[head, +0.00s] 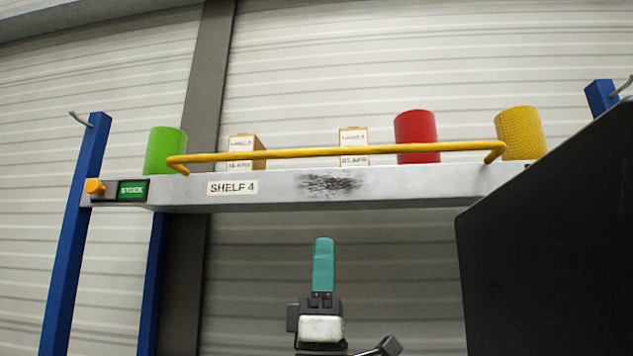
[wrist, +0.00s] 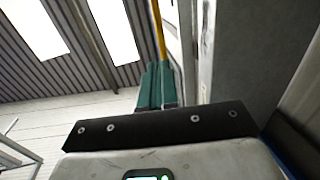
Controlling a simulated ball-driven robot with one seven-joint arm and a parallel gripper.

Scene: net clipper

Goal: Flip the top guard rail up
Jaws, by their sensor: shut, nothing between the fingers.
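The yellow guard rail (head: 300,153) runs along the front of the top shelf (head: 410,182), just above its front edge, with a bent arm at each end. My gripper (head: 323,243) has teal fingers pointing up. In the head view it is below the shelf's front face, under the middle of the rail, and apart from the rail in the picture. In the wrist view the fingers (wrist: 160,68) are together with nothing between them. The yellow rail (wrist: 158,28) shows just beyond their tips there; whether they touch is not clear.
On the shelf stand a green cylinder (head: 165,150), two small boxes (head: 246,150), a red cylinder (head: 416,136) and a yellow cylinder (head: 520,133). Blue posts (head: 82,220) carry the shelf. A dark panel (head: 560,240) covers the lower right.

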